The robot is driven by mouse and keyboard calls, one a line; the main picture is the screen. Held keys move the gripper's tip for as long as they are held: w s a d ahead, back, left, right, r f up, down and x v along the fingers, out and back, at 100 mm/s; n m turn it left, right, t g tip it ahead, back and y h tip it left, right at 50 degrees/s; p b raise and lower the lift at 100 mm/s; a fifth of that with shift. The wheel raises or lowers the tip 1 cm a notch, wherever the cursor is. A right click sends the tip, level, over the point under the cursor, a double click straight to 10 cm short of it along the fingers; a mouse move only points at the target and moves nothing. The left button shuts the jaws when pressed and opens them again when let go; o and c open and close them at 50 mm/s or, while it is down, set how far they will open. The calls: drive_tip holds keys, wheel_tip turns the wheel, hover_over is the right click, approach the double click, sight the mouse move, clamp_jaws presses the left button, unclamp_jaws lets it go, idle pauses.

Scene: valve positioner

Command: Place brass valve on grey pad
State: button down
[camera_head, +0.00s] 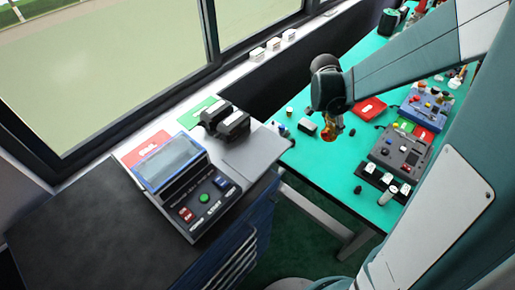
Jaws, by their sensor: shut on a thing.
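The grey pad (262,153) appears to be the flat light-grey surface on the counter, to the left of my gripper and beside the console. My gripper is apart from it.
A console with a screen and buttons (187,185) stands left of the pad. Black devices (225,122) sit at its back edge. The teal table (325,172) holds a red tray (369,107), a blue box (427,106), a grey control box (401,152) and small parts. A window runs behind.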

drive_tip(key=s+a+r+n+p, duration=0.1)
drive_tip(key=a+r+p, duration=0.2)
drive_tip(key=a+r, duration=0.2)
drive_tip(key=s+a+r+n+t+p, duration=0.1)
drive_tip(key=a+r, duration=0.4)
drive_tip(key=a, duration=0.7)
drive_tip(key=s+a+r+n+p, duration=0.1)
drive_tip(key=s+a+r+p, duration=0.2)
drive_tip(key=a, duration=0.6)
drive_tip(key=shift+s+r+n+p, duration=0.15)
drive_tip(key=shift+r+n+p, duration=0.15)
drive_tip(key=shift+r+p, duration=0.6)
drive_tip(key=shift+f, duration=0.1)
drive_tip(key=shift+f, duration=2.8)
drive_tip(key=shift+f, duration=0.15)
drive_tip(key=shift+f, duration=1.95)
drive_tip(key=shift+f+b, duration=0.1)
drive_tip(key=shift+b, duration=0.3)
